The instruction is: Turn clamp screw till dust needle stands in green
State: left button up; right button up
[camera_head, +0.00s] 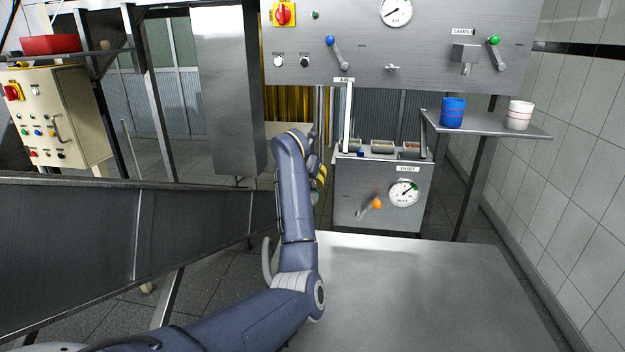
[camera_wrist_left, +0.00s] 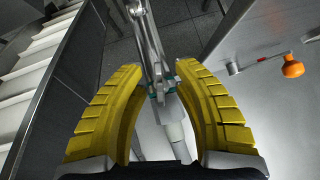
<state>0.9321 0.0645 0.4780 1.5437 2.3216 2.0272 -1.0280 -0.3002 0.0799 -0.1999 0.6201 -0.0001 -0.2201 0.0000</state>
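The clamp screw is a short crank with an orange knob (camera_head: 376,203) on the front of the grey dust box (camera_head: 350,190). The dust gauge (camera_head: 405,193) is to the right of it, under the DUST label. Its thin needle leans to the upper right, but whether it stands in green is too small to tell. My left gripper (camera_head: 320,178) is left of the box, partly hidden by my forearm. In the left wrist view its yellow fingers (camera_wrist_left: 160,68) are apart, and the orange knob (camera_wrist_left: 292,66) is to their right, untouched. My right gripper is not visible.
A steel table (camera_head: 430,290) with a bare top lies in front of the box. A shelf (camera_head: 485,125) on the right bears a blue cup (camera_head: 453,113) and a white cup (camera_head: 519,115). A metal chute (camera_head: 100,230) fills the left. A panel (camera_head: 430,55) with cranks hangs above.

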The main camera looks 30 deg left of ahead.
pick_arm(q)
jog(key=shift+r, duration=0.1)
jog(key=shift+s+r, duration=0.45)
jog(key=shift+r, duration=0.05)
jog(key=v, duration=1)
jog(key=shift+s+r, duration=0.15)
jog(key=shift+s, duration=0.1)
jog(key=shift+d, duration=0.15)
